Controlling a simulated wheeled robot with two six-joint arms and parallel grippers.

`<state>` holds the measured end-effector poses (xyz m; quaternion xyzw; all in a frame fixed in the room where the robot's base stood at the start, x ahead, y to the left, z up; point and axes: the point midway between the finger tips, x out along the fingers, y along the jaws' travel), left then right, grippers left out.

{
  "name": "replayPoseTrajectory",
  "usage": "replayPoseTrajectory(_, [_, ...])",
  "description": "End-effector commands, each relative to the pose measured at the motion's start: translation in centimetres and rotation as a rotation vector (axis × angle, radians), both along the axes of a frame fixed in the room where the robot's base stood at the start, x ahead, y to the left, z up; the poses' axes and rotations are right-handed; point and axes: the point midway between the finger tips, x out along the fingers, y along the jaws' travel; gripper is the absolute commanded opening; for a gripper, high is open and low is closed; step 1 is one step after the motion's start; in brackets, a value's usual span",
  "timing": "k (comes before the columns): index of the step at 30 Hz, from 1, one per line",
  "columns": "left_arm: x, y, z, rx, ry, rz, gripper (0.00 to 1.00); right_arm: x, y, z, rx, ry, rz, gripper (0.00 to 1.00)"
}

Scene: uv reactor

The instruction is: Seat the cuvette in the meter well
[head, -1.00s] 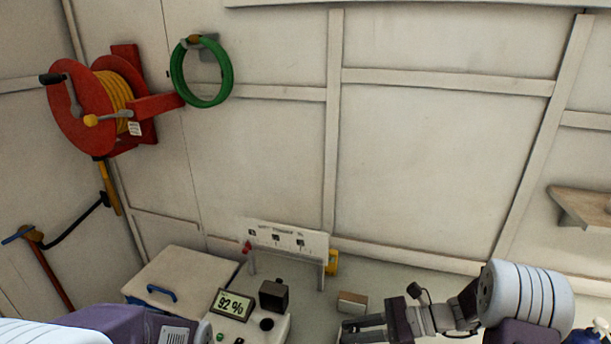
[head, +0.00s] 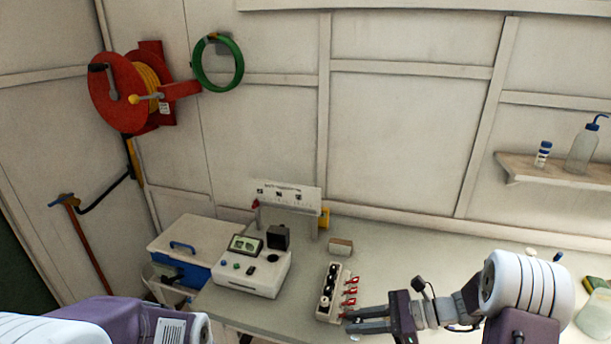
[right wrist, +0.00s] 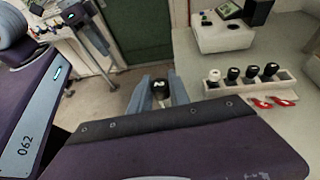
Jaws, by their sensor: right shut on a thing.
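The cuvette (right wrist: 161,88) has a black cap with a white mark and is between the fingers of my right gripper (right wrist: 160,95) in the right wrist view. My right gripper (head: 349,322) is shut on it, beside the front end of the rack in the head view. The cuvette's lower body is hidden. The white meter (head: 245,282) stands on the bench to the left, apart from the gripper. A dark round opening, which looks like its well (head: 272,258), is on its top, by a black box-shaped part (head: 278,237). My left gripper is out of view.
A rack (head: 324,311) of several capped vials stands right of the meter, with red clips along its side. A labelled stand (head: 288,195) and a small box (head: 341,246) are behind. A blue cooler (head: 185,268) is left of the meter. Bench between meter and rack is clear.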

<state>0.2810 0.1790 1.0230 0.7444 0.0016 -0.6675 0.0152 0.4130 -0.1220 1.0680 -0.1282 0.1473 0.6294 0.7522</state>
Motion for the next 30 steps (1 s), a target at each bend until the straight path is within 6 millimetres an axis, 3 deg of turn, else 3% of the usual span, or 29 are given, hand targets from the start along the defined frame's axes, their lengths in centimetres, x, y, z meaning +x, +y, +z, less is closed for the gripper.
replayPoseTrajectory(5, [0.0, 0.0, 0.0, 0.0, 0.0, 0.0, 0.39, -0.8, -2.7, -1.9, 0.005, 0.007, -0.129, 0.0])
replayPoseTrajectory(12, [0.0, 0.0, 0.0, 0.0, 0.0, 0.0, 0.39, -2.7, -6.0, -6.0, 0.007, 0.011, -0.384, 0.0])
replayPoseTrajectory(19, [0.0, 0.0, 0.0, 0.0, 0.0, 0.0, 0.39, -4.0, -6.3, -9.3, 0.004, 0.004, -0.471, 0.0])
replayPoseTrajectory(30, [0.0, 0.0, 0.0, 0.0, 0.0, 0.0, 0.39, -3.9, -6.5, -9.4, 0.004, 0.001, -0.446, 0.0])
